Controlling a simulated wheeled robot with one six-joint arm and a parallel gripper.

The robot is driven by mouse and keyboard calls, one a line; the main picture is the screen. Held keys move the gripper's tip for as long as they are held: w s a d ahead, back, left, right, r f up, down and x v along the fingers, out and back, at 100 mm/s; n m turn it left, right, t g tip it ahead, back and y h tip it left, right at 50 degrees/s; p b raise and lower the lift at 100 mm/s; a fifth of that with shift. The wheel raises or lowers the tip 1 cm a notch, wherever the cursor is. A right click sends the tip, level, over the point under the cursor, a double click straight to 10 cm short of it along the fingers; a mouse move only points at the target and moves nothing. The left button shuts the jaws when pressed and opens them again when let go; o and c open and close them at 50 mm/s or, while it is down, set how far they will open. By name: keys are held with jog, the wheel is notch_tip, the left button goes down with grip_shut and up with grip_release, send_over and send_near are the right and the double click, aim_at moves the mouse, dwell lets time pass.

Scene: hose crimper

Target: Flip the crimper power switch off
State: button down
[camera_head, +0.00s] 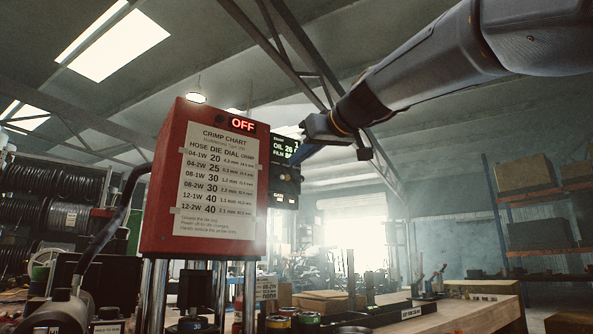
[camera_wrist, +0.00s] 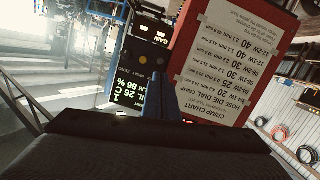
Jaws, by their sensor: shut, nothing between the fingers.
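The crimper (camera_head: 205,180) is a red box on metal posts with a crimp chart (camera_head: 218,182) on its front. A display on its top edge (camera_head: 243,125) reads OFF in red. A dark control panel (camera_head: 286,172) with a small screen and knobs stands at its right side; it also shows upside down in the wrist view (camera_wrist: 138,75). My gripper (camera_head: 303,156) has blue fingers, shut and empty, with the tips close to the panel's upper part. In the wrist view the fingers (camera_wrist: 160,98) overlap the panel beside the red box. I cannot make out the switch itself, nor whether the fingertips touch the panel.
A wooden workbench (camera_head: 455,315) with a black tray (camera_head: 400,313) and small tins lies below right. Hose reels on a rack (camera_head: 50,195) stand at the left. Shelves with boxes (camera_head: 535,215) stand at the right. The air right of the panel, below my arm, is clear.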

jog(key=v, duration=0.1)
jog(key=b+v, duration=0.1)
jog(key=v, duration=0.1)
jog(key=shift+s+d+f, duration=0.15)
jog(key=shift+s+f, duration=0.1)
jog(key=shift+f, duration=0.15)
jog(key=shift+d, duration=0.1)
jog(key=shift+f, duration=0.1)
